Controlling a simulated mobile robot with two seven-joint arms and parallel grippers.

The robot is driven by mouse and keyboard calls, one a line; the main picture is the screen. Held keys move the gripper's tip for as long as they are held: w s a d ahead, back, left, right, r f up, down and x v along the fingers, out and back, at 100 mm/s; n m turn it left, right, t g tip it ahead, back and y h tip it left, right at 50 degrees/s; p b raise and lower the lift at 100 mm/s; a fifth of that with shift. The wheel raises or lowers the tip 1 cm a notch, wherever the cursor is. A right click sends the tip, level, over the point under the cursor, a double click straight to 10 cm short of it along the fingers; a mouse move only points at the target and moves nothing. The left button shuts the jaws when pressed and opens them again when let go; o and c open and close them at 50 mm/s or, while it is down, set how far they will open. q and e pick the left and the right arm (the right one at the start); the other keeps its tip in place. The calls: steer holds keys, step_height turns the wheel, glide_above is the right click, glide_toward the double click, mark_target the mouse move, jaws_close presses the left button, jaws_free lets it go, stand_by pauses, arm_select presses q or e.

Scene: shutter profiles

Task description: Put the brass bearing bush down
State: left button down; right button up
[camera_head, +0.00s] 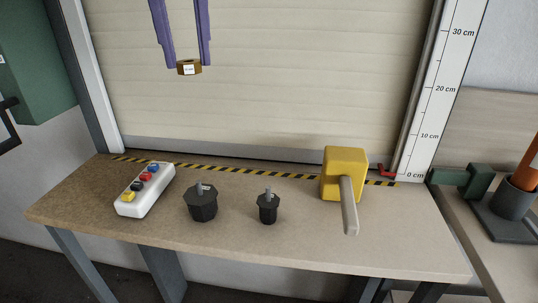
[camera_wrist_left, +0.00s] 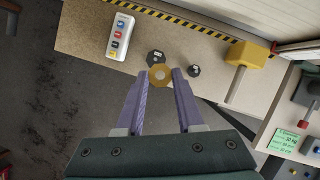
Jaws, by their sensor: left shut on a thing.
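The brass bearing bush (camera_head: 189,68) is a small brown-gold polygonal piece with a white label on its side. My left gripper (camera_head: 188,64) hangs from the top of the head view, its two purple fingers shut on the bush. The bush is in the air in front of the shutter, above the bench (camera_head: 105,195). In the left wrist view the bush (camera_wrist_left: 160,75) sits between the fingertips, with a hole in its middle. My right gripper is not in view.
On the bench stand a white button box (camera_head: 146,190), a wide black octagonal piece (camera_head: 202,205), a narrower black one (camera_head: 268,208) and a yellow block (camera_head: 343,172) with a grey handle. A striped strip (camera_head: 240,172) runs along the back. The front right is clear.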

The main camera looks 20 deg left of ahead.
arm_select(q)
steer(key=shift+w+a+f+m+t+h+b, duration=0.1)
steer(key=shift+w+a+f+m+h+b, duration=0.4)
steer(key=shift+f, duration=2.65)
steer(key=shift+w+a+f+m+t+h+b, duration=0.1)
steer(key=shift+a+f+m, duration=0.85)
steer(key=shift+f, duration=2.25)
steer(key=shift+w+a+f+m+t+h+b, duration=0.2)
steer(key=shift+a+f+m, duration=0.5)
steer(key=shift+f, duration=2.45)
steer(key=shift+d, duration=0.2)
steer(key=shift+f, duration=0.45)
steer(key=c, duration=0.5)
jaws_free()
steer(key=shift+c, duration=0.2)
steer(key=shift+r, duration=0.1)
